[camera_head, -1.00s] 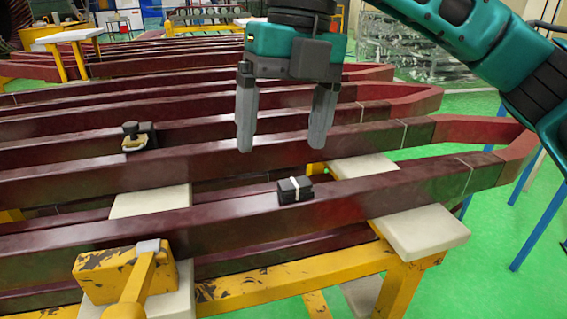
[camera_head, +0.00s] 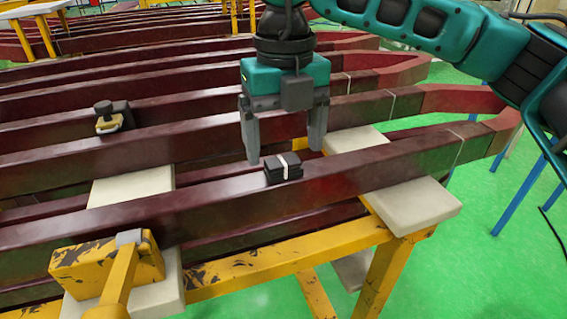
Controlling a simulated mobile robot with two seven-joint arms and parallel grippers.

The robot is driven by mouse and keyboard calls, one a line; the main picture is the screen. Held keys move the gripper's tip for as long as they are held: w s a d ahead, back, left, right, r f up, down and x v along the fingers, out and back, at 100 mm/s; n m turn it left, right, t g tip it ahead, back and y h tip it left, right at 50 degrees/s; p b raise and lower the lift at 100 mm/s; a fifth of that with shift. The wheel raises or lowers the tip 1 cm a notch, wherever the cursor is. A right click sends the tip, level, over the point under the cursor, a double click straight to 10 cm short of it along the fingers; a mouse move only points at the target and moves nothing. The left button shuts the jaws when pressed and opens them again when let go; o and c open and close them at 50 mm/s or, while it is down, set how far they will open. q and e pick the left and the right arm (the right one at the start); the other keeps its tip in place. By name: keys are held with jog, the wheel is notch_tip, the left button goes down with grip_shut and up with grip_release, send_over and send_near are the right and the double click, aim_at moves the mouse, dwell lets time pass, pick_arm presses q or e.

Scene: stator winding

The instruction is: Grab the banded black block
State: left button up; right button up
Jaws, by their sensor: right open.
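The banded black block (camera_head: 275,169) is a small dark block with a white band around it. My right gripper (camera_head: 284,156) points down just above and behind the block in the picture. Its two grey fingers are spread apart with nothing between them. The left fingertip appears close to the block's upper left; I cannot tell the exact gap. My left gripper is not in the view.
Several long dark red bars run side by side across white pads (camera_head: 415,205) on a yellow frame (camera_head: 265,267). A black clamp-like part (camera_head: 110,117) sits on a bar at the left. A yellow bracket (camera_head: 105,265) stands at the front left.

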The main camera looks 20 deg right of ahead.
aim_at(283, 160)
jog(key=shift+w+f, duration=0.1)
jog(key=shift+f, duration=1.4)
jog(key=shift+c, duration=0.4)
jog(key=c, duration=1)
